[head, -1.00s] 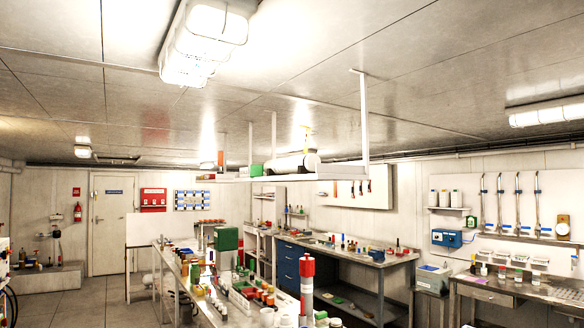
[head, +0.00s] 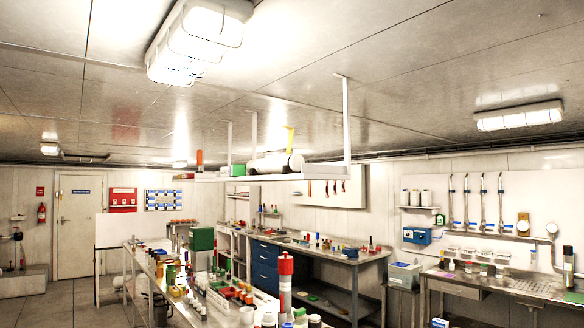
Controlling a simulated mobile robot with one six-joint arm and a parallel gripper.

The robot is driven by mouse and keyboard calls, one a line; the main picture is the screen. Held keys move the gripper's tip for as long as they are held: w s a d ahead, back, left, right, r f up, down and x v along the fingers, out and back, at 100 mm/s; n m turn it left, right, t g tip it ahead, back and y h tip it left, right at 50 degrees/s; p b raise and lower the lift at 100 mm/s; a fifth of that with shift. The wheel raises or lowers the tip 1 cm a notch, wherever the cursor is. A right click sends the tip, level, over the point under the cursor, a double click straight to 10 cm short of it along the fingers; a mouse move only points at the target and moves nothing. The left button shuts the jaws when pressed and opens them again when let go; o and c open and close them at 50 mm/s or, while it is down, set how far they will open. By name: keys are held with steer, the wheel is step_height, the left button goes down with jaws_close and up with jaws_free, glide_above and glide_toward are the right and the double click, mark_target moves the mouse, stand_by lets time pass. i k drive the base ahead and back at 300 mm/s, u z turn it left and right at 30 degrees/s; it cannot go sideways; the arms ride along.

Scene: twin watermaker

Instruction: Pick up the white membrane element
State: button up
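A white cylinder (head: 273,164) with dark end bands lies on its side on the overhead hanging shelf (head: 322,175). It looks like the white membrane element, but no label is readable. A yellow upright piece (head: 290,139) stands at or behind its right part; I cannot tell whether they touch. My gripper is not in view.
A long bench (head: 163,283) below the shelf is crowded with bottles, a green box (head: 202,239) and a tall red-topped white cylinder (head: 286,280). A blue-drawer bench (head: 350,259) and a right bench (head: 465,287) stand behind. Floor (head: 70,305) is clear at left.

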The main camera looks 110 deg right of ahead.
mark_target(273, 165)
steer(key=z, duration=0.05)
steer(key=k, duration=0.2)
steer(key=z, duration=2.7)
steer(key=k, duration=0.55)
steer(key=u, duration=0.15)
steer(key=i, duration=0.35)
steer(key=z, duration=0.05)
